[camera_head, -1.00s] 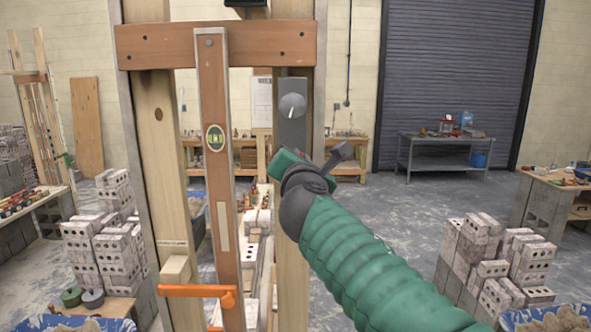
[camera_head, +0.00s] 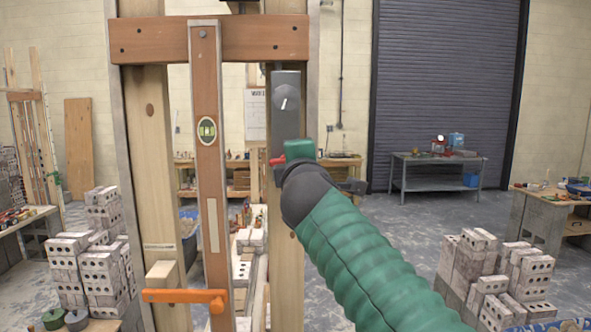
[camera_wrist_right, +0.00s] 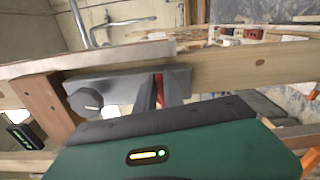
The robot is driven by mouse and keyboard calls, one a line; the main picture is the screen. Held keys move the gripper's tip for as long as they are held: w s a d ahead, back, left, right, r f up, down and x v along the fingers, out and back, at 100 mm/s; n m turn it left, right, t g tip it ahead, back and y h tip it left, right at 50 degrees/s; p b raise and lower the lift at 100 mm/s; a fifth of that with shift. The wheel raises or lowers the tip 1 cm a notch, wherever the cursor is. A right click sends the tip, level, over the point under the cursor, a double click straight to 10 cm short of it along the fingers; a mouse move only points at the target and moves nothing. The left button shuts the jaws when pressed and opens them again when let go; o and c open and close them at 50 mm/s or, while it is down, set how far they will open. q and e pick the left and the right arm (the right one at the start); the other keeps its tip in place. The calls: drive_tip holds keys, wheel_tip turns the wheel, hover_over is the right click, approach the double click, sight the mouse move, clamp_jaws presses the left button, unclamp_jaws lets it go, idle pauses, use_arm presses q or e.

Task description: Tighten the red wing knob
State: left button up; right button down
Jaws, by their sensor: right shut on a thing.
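The red wing knob (camera_head: 277,160) shows as a small red piece at the lower end of a grey plate (camera_head: 285,122) on the right wooden post. In the right wrist view the red knob (camera_wrist_right: 159,84) sits between the two dark fingers of my right gripper (camera_wrist_right: 159,95), in front of the same grey plate. The gripper is shut on it. The fingers and my green wrist hide most of the knob. The grey plate also carries a round grey dial (camera_wrist_right: 86,102) with a white pointer line. My left gripper is in neither view.
A wooden level (camera_head: 207,170) hangs from the crossbar (camera_head: 160,42), left of the plate. An orange clamp bar (camera_head: 185,296) crosses the frame low down. Brick stacks stand left (camera_head: 100,255) and right (camera_head: 505,275).

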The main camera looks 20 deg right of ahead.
drive_tip(key=shift+f+m+b, duration=0.3)
drive_tip(key=shift+f+m, duration=0.3)
drive_tip(key=shift+f, duration=0.05)
drive_tip(key=c, duration=1.7)
unclamp_jaws()
drive_tip(key=shift+s, duration=0.1)
drive_tip(key=shift+o, duration=1.2)
drive_tip(key=shift+s+r, duration=0.15)
drive_tip(key=shift+r, duration=0.15)
drive_tip(key=b+v, duration=0.6)
drive_tip(key=v, duration=1)
drive_tip(key=shift+s+b, duration=0.35)
drive_tip(key=shift+b, duration=0.05)
